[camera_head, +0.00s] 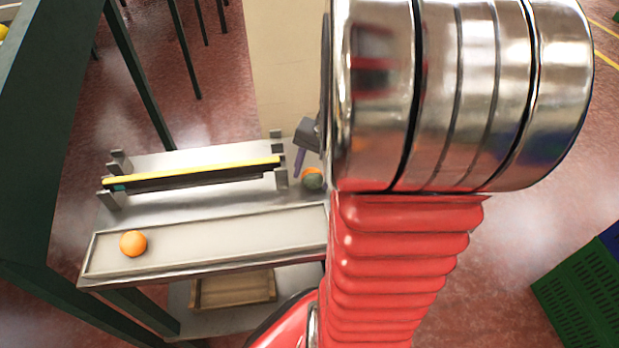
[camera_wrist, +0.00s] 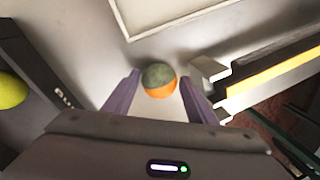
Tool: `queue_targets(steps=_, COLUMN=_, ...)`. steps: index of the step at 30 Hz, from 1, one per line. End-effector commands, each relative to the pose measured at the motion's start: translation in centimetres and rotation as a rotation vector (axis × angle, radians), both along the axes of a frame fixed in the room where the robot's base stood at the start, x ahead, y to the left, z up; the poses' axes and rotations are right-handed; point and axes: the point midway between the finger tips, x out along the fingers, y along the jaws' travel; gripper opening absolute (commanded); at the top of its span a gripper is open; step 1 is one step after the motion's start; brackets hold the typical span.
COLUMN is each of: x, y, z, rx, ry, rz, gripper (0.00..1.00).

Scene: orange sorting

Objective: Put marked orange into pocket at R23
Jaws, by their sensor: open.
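An orange with a dark grey-green patch over part of it (camera_wrist: 160,92) rests on the grey metal surface. It lies between the purple fingertips of my gripper (camera_wrist: 161,79), which are apart with a gap on each side. In the head view this orange (camera_head: 312,180) is beside the right end of the rack, and my gripper (camera_head: 301,158) is partly hidden behind my arm. A second, plain orange (camera_head: 133,243) lies at the left end of the shallow tray (camera_head: 215,259). No pocket labelled R23 can be read in either view.
A rack with a yellow-edged bar (camera_head: 190,172) stands on the table just left of the patched orange; its metal bracket (camera_wrist: 210,70) is close to my right finger in the wrist view. A yellow round thing (camera_wrist: 12,90) shows at left. A green crate (camera_head: 585,300) is at right.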

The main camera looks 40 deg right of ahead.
Motion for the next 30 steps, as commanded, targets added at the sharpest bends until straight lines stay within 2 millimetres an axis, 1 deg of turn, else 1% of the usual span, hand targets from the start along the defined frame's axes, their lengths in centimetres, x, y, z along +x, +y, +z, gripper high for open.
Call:
queue_targets(steps=6, x=0.0, y=0.0, z=0.02, rx=0.0, ry=0.0, rz=0.0, gripper=0.51)
queue_targets(steps=7, x=0.0, y=0.0, z=0.02, rx=0.0, ry=0.0, rz=0.0, gripper=0.5)
queue_targets(steps=22, x=0.02, y=0.02, z=0.04, rx=0.0, ry=0.0, rz=0.001, gripper=0.15)
queue_targets(steps=30, x=0.05, y=0.0, z=0.35, rx=-0.001, ry=-0.001, rz=0.001, gripper=0.14)
